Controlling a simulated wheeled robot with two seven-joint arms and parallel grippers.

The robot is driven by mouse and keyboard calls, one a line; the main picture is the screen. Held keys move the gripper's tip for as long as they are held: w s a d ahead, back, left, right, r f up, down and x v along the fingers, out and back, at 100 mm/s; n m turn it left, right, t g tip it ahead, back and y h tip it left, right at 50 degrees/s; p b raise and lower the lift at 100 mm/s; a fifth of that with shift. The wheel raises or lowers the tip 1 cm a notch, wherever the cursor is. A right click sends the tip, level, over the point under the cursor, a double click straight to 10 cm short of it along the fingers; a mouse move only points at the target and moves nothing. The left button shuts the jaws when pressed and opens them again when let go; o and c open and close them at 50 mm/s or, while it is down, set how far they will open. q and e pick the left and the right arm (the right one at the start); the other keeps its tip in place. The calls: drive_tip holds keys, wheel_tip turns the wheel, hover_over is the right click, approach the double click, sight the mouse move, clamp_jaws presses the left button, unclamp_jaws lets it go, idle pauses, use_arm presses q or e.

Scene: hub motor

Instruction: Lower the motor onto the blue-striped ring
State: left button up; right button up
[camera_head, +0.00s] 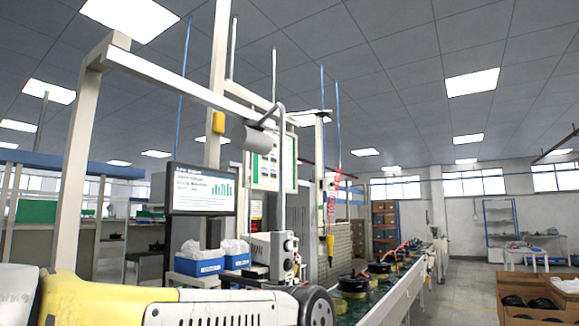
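Neither of my grippers is in view. My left arm crosses the bottom left, and its far end is cut off by the lower edge. Several dark round motors stand in a row on a green-topped line at right of centre. The nearest motor (354,283) is black above with a yellow band below. Another motor (379,268) with orange-red parts stands behind it. I cannot make out a blue-striped ring, and I cannot tell which motor the task means.
A grey machine post (284,258), a monitor (202,190) and blue boxes (198,262) stand behind my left arm. A yellow-tipped tool (330,243) hangs above the line. A cardboard box (535,295) with dark round parts stands at lower right. Open floor lies between.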

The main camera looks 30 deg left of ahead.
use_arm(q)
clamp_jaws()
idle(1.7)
